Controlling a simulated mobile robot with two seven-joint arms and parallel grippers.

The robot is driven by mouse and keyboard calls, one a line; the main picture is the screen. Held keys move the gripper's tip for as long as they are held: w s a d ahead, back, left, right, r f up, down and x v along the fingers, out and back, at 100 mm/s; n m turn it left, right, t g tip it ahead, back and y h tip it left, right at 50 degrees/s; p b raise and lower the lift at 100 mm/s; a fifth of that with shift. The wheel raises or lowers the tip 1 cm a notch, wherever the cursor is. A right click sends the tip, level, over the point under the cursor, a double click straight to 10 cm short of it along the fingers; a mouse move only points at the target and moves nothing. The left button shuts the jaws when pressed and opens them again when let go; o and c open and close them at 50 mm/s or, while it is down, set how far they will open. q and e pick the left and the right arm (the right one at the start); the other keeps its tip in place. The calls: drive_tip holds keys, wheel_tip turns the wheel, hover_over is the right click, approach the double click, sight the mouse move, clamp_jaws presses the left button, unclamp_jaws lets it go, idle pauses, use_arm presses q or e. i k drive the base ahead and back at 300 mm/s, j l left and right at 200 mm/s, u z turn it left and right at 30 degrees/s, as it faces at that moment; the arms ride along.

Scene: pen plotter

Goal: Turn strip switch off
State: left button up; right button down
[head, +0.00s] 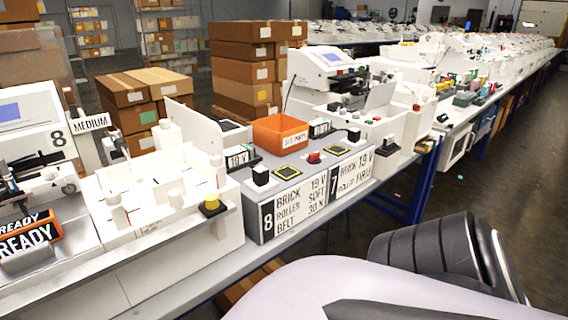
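No part is plainly marked as the strip switch. A small red switch-like knob (314,158) on a dark base sits on the grey housing in the middle of the bench. It lies between two black pads with yellow borders, a near one (287,172) and a far one (338,150). A black plug-like block (260,176) stands left of them, and another (354,134) stands to the right. The knob is too small to tell whether it is on or off. Neither of my grippers shows in the head view.
An orange bin (280,134) stands behind the knob. White machines flank it, one on the left (160,180) and one on the right (325,68). A yellow button (211,200) is at the bench's front edge. Cardboard boxes (245,75) are stacked behind.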

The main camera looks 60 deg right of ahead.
sight(314, 158)
drive_tip(key=k+l+z, duration=0.25)
drive_tip(key=l, duration=0.3)
drive_tip(key=k+z, duration=0.1)
drive_tip(key=z, duration=1.4)
drive_tip(key=i+l+u, duration=0.1)
drive_tip(key=l, duration=0.25)
drive_tip(key=i+l, duration=0.25)
drive_tip(key=l, duration=0.15)
drive_tip(key=i+l+u, duration=0.15)
drive_tip(key=l, duration=0.2)
drive_tip(key=i+l, duration=0.15)
drive_tip(key=l, duration=0.25)
drive_tip(key=u, duration=0.05)
